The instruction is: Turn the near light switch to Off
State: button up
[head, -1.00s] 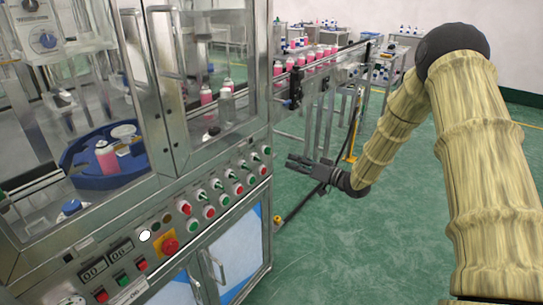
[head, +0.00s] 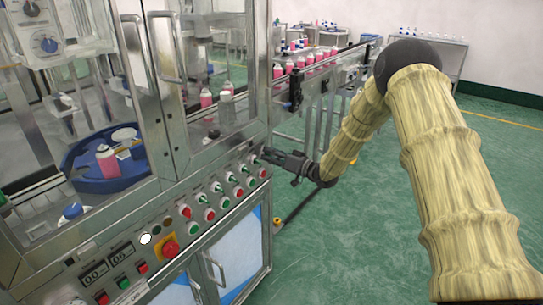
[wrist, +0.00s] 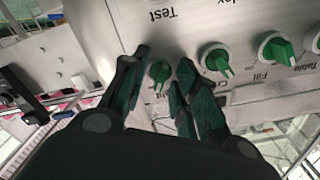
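My gripper (head: 266,154) is at the far right end of the machine's control panel (head: 176,258). In the wrist view, its two dark green fingers (wrist: 165,60) are apart, with a small green knob (wrist: 160,74) showing between them below the upside-down "Test" label. I cannot tell if they touch it. More green rotary switches (wrist: 216,60) sit to its right, by labels such as "Fill" and "Table". In the head view the green switches (head: 217,187) form a row above red and green buttons (head: 209,215).
A red emergency stop (head: 169,249) on a yellow plate and two digital displays (head: 121,252) sit lower left on the panel. Glass doors (head: 215,70) rise above. A conveyor with pink bottles (head: 300,62) runs behind my arm. The green floor at right is clear.

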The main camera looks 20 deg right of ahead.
jog(key=shift+c, duration=0.3)
grip_shut()
jog(key=shift+f+n+b, duration=0.1)
jog(key=shift+n+b, duration=0.2)
jog(key=shift+n, duration=0.1)
jog(key=n+b, duration=0.5)
jog(key=n, duration=0.6)
jog(key=shift+b, duration=0.35)
jog(key=shift+o, duration=0.3)
grip_release()
